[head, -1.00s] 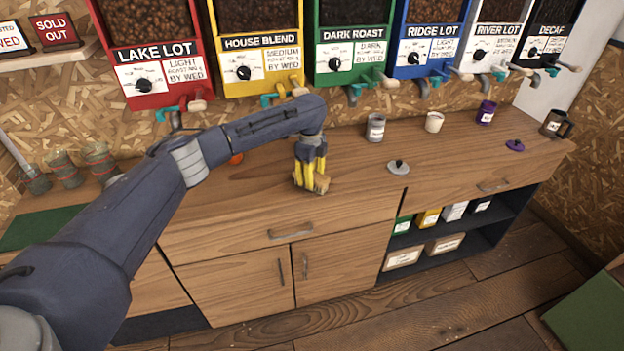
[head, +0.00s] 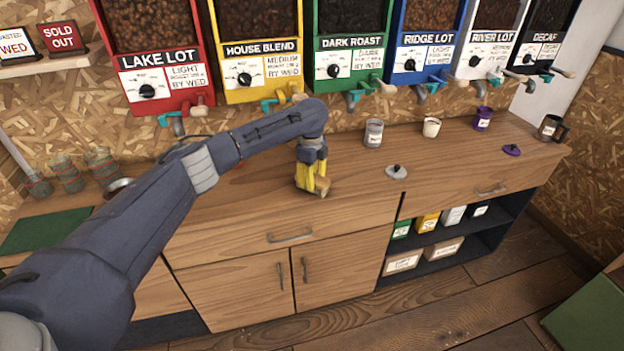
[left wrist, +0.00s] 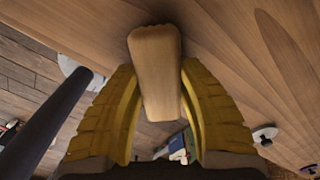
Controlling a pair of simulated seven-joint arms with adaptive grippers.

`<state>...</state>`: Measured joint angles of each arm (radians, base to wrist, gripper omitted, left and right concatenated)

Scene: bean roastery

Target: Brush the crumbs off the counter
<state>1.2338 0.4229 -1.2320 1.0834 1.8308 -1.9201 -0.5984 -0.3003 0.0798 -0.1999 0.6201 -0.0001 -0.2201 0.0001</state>
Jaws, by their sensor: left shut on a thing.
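My left gripper (head: 312,180) has yellow fingers and is shut on a tan wooden block-like piece, the brush (head: 322,187), low over the wooden counter (head: 352,188) near its front edge. In the left wrist view the pale wooden piece (left wrist: 155,70) sits between the yellow fingers, with counter wood beyond it. I cannot make out bristles, or tell whether the brush touches the counter. No crumbs can be made out at this size. My right gripper is not in view.
A grey cup (head: 373,134), a white cup (head: 431,128), a purple cup (head: 483,119) and a dark mug (head: 551,128) stand right of the gripper. A grey lid (head: 397,171) and purple lid (head: 511,150) lie nearer. Bean dispensers hang above. Glass jars (head: 68,174) stand left.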

